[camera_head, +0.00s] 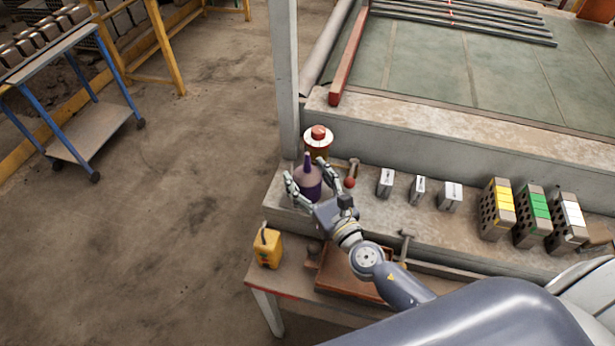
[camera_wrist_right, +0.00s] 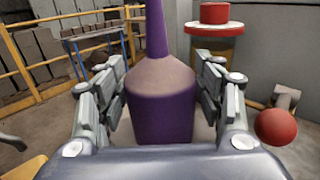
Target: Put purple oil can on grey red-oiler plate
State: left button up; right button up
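The purple oil can (camera_head: 308,183) stands upright on the concrete ledge, with a pointed spout and a paler shoulder. In the wrist view the can (camera_wrist_right: 162,110) is between the two fingers of my right gripper (camera_wrist_right: 162,95). In the head view my right gripper (camera_head: 311,180) reaches around the can from the front, its fingers spread to either side and apparently not closed on it. Several small grey blocks with white labels (camera_head: 386,182) stand on the ledge to the right. Their markings are too small to read, so I cannot tell which is the red-oiler plate. My left gripper is out of view.
A red-topped container with a white rim (camera_head: 318,134) stands just behind the can. A red ball-headed tool (camera_head: 350,182) is close at right. A yellow can (camera_head: 267,247) sits on the lower bench. Bricks with yellow (camera_head: 497,209), green and white labels stand further right.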

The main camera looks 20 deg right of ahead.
jog(key=shift+r, duration=0.15)
jog(key=shift+s, duration=0.2)
jog(key=s+d+b, duration=0.2)
jog(key=s+b, duration=0.2)
jog(key=s, duration=0.7)
jog(key=shift+s+d, duration=0.15)
jog(key=shift+s, duration=0.1)
jog(key=shift+r, duration=0.15)
